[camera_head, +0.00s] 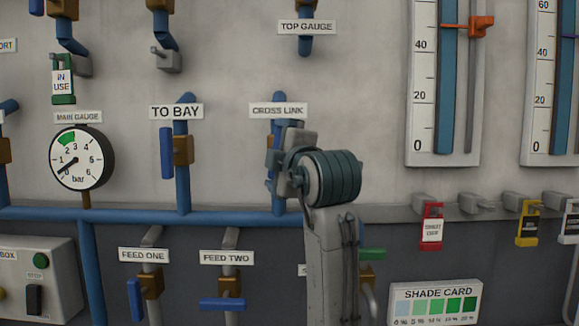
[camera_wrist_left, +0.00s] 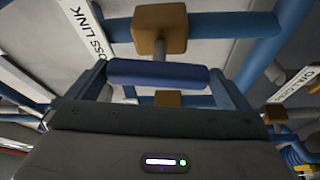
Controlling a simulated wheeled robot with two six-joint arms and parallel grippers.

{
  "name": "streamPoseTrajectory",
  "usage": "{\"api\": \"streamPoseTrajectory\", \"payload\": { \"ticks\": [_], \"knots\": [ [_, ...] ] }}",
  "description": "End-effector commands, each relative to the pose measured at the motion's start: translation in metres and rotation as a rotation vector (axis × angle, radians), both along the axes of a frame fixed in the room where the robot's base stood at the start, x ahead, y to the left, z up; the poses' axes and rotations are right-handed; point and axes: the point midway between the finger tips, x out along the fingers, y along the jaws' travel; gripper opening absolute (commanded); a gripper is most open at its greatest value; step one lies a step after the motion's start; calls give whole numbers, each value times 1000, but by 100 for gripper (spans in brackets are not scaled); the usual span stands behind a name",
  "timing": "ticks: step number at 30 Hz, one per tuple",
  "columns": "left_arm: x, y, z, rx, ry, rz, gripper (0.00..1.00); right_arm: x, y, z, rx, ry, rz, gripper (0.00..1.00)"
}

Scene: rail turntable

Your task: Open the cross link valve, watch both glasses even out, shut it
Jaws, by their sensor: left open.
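The CROSS LINK valve's blue handle (camera_wrist_left: 157,74) lies in line with its blue pipe, below a brass body (camera_wrist_left: 160,28) in the left wrist view. My left gripper (camera_head: 284,165) is at this valve, its fingers open, one toward each end of the handle. I cannot tell whether they touch it. In the head view my wrist hides most of the valve under the CROSS LINK label (camera_head: 278,110). Two gauge glasses, a left one (camera_head: 447,90) and a right one (camera_head: 564,90), show blue up to the picture's top edge; their upper parts are out of view. My right gripper is not in view.
The TO BAY valve handle (camera_head: 167,153) stands upright to the left. The FEED TWO handle (camera_head: 222,304) lies level below. A green handle (camera_head: 372,254) is just right of my arm. Red (camera_head: 432,224) and yellow (camera_head: 528,224) tags hang under the glasses. A blue pipe (camera_head: 130,216) crosses the panel.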

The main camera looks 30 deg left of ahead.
Motion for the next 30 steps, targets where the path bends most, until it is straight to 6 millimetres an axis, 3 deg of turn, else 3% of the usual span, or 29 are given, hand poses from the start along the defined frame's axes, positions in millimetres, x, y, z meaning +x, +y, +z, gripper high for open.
{"api": "streamPoseTrajectory", "payload": {
  "ticks": [4, 12, 18, 30],
  "knots": [
    [-15, -23, -5, -4, -2, -7, 100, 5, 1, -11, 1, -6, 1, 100],
    [-36, -51, -7, -3, -1, -4, 100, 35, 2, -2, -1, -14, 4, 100],
    [-43, -59, -6, -1, 1, 0, 100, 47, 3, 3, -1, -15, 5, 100],
    [-44, -59, -6, -1, 1, 0, 100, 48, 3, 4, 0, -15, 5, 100]
  ]
}}
